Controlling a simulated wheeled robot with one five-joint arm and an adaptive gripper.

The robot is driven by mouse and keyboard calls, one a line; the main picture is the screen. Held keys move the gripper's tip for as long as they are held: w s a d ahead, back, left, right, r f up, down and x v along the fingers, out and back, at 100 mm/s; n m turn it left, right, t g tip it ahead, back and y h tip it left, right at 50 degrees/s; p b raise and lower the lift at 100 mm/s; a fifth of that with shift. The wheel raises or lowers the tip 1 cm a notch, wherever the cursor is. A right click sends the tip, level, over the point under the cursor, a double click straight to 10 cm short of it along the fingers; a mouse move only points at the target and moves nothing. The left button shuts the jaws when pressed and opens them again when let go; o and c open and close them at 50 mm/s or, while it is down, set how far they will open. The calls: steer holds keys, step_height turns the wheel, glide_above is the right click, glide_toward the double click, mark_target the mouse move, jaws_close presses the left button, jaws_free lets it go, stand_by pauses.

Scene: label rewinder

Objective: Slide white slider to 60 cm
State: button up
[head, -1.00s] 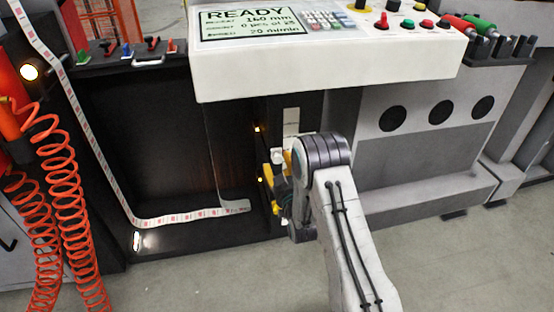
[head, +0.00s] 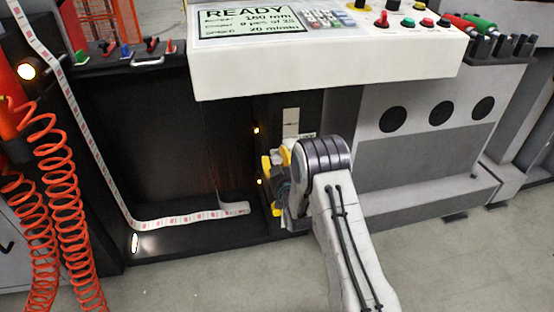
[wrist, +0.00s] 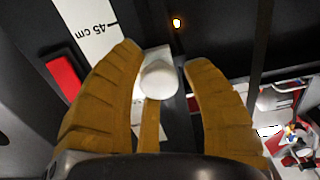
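The white slider (wrist: 158,80) shows as a rounded white knob on a pale block in the wrist view. My gripper (wrist: 167,56) has its yellow-brown fingers on either side of the knob. The left finger lies close against it, and a narrow dark gap shows at the right finger. A white scale strip (wrist: 88,30) marked "45 cm" runs beside the slider at upper left. In the head view my gripper (head: 270,170) is at the dark recess below the console, and the slider cannot be made out clearly there. The 60 cm mark is not visible.
A white console (head: 330,65) overhangs the recess. A label web (head: 190,216) runs down the left and along the recess floor. Orange coiled hoses (head: 62,200) hang at far left. A grey cabinet (head: 430,150) stands right. Floor in front is clear. A red block (wrist: 65,78) lies beside the scale.

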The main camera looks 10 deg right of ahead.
mark_target(274, 124)
jaws_close()
step_height(274, 124, up, 11)
steer(key=shift+f+p, duration=0.15)
steer(key=shift+p, duration=1.1)
steer(key=shift+c, duration=0.5)
jaws_free()
steer(key=shift+r, duration=0.2)
steer(key=o, duration=0.3)
steer(key=shift+f, duration=0.1)
steer(key=shift+o, duration=0.6)
steer(key=shift+f, duration=0.15)
steer(key=s, duration=1.2)
